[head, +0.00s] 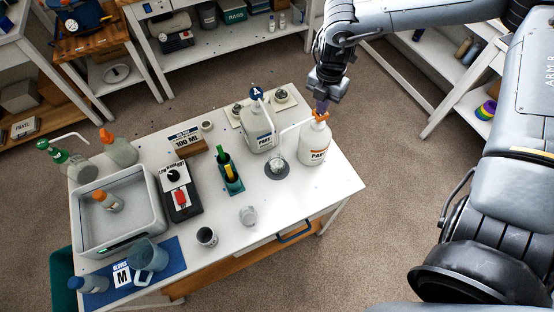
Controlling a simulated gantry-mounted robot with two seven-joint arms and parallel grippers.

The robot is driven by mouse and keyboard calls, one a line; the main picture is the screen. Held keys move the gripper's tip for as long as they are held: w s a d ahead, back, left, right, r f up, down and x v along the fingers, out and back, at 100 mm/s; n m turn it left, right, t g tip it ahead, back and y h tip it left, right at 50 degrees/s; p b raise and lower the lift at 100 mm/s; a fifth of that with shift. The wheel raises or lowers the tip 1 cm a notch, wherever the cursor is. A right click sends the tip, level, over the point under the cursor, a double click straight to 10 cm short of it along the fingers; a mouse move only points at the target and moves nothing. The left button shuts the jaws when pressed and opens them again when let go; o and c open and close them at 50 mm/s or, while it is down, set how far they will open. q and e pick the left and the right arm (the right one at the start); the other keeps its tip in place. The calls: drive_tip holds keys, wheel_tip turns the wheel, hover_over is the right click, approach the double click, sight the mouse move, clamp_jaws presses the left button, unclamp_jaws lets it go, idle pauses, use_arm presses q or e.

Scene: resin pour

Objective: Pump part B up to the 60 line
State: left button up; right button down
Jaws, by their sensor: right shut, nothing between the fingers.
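The part B jug (315,148) is white with an orange pump head and an orange-trimmed label. It stands at the right end of the white table (310,190). Its spout points left, over a small clear cup (277,166) on a dark round pad. The cup's lines and fill level are too small to read. My right gripper (322,106) is shut and empty, pointing down at the top of the orange pump head; I cannot tell whether they touch. The part A jug (258,132), with a dark blue "A" pump top, stands to the left. My left gripper is not in view.
A grey tub (148,188) holds an orange-capped bottle. A black device (179,192) with a red switch, a green holder (230,178), a "100 ML" sign (184,140) and a blue mat (165,262) occupy the left. The front right tabletop is clear.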

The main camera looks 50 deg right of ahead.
drive_tip(key=shift+f, duration=0.45)
drive_tip(key=shift+r, duration=0.25)
drive_tip(key=shift+r+p, duration=0.7)
drive_tip(key=shift+r, duration=0.8)
drive_tip(key=shift+f, duration=0.1)
drive_tip(key=shift+f+b, duration=0.65)
drive_tip(key=shift+r, duration=0.1)
drive_tip(key=shift+r+p, duration=0.45)
drive_tip(key=shift+r, duration=0.2)
